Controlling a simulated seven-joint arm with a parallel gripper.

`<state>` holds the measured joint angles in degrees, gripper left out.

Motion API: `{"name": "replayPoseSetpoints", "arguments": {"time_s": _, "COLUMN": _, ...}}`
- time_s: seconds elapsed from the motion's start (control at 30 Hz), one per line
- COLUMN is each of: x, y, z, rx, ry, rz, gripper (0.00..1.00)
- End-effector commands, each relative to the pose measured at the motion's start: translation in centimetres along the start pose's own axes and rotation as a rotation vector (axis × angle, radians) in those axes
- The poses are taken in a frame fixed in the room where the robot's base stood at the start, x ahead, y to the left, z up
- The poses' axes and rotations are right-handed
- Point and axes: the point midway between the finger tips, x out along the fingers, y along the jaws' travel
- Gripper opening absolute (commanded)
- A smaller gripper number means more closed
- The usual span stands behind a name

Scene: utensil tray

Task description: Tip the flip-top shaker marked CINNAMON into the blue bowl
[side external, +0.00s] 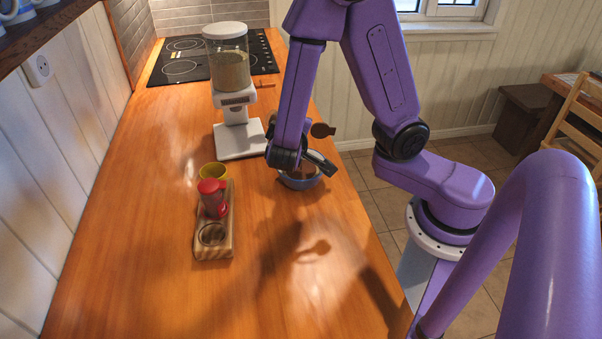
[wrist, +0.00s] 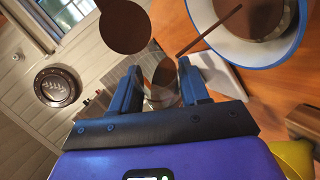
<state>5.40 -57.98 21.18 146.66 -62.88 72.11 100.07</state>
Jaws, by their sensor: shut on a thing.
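My gripper (side external: 318,163) is shut on a clear shaker (wrist: 160,85) with brown contents and a round brown flip lid (wrist: 125,25). The lid hangs open and also shows in the side view (side external: 322,130). The shaker is tilted; its body is mostly hidden in the side view, and I cannot read a label. A thin brown streak (wrist: 210,32) runs from near the shaker's mouth toward the blue bowl (wrist: 228,47). The bowl, white inside with brown matter (wrist: 262,18), stands on the counter under my gripper in the side view (side external: 301,184).
A wooden rack (side external: 229,225) holds a red shaker (side external: 212,198) and has an empty round slot in front. A yellow bowl (side external: 214,170) sits just behind. A white-based dispenser (side external: 240,142) stands behind the blue bowl. The front counter is clear.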

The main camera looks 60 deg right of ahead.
Motion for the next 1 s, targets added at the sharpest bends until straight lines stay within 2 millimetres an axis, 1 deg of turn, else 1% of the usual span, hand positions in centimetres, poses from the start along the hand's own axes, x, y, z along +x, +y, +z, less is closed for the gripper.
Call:
{"name": "replayPoseSetpoints", "arguments": {"time_s": 0.17, "x": 0.03, "y": -0.02, "z": -0.04, "rx": -0.008, "ry": -0.008, "rz": -0.004, "gripper": 0.09}}
{"name": "replayPoseSetpoints", "arguments": {"time_s": 0.63, "x": 0.64, "y": -0.75, "z": -0.48, "rx": -0.265, "ry": -0.169, "rz": -0.111, "gripper": 0.09}}
{"name": "replayPoseSetpoints", "arguments": {"time_s": 1.0, "x": 0.66, "y": -0.75, "z": -0.53, "rx": -0.287, "ry": -0.180, "rz": -0.120, "gripper": 0.09}}
